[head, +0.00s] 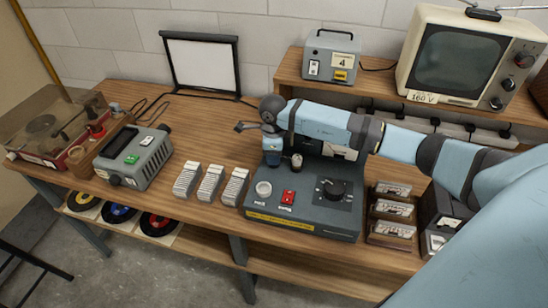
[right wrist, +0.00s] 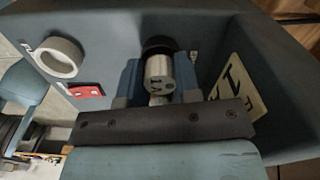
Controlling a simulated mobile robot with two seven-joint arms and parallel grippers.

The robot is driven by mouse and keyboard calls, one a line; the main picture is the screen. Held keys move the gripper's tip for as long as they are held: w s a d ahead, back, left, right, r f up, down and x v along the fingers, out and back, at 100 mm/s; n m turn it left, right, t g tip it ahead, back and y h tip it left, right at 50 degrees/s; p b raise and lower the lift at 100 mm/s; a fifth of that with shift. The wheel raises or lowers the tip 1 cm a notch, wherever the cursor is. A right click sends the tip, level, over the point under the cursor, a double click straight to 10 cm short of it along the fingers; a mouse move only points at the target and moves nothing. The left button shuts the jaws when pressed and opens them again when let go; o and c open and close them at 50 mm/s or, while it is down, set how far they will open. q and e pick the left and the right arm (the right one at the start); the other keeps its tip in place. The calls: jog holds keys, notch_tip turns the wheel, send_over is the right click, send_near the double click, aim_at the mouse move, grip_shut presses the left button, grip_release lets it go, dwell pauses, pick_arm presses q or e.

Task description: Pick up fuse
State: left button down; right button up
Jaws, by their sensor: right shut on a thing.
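My right gripper (head: 273,158) reaches down over the grey console (head: 300,222) in the head view. In the right wrist view the gripper (right wrist: 160,88) is shut on the fuse (right wrist: 159,73), a short silver cylinder with dark marks on its end. A finger lies on each side of it. A dark round part shows just behind the fuse; I cannot tell whether the two touch. I cannot make out the fuse for certain in the head view. My left gripper is not in view.
The console carries a white ring (head: 264,188), a red switch (head: 289,197) and a black knob (head: 334,188). Several card stacks (head: 210,183) stand left of it, a card rack (head: 393,211) right. An old television (head: 462,60) stands on the shelf behind.

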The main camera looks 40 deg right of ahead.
jog(key=shift+r, duration=0.1)
notch_tip(320, 180, up, 18)
jog(key=r+b, duration=0.1)
jog(key=b, duration=0.2)
jog(key=shift+s+a+f+b, duration=1.15)
jog(key=shift+a+f, duration=0.25)
jog(key=shift+f, duration=1.5)
jog(key=shift+s+a+f+b, duration=1)
jog(key=shift+s+a+f, duration=0.35)
jog(key=shift+f, duration=1.5)
jog(key=shift+s+a+f+b, duration=1.1)
jog(key=shift+a+f, duration=0.35)
jog(key=shift+f, duration=1.8)
jog(key=shift+b, duration=0.3)
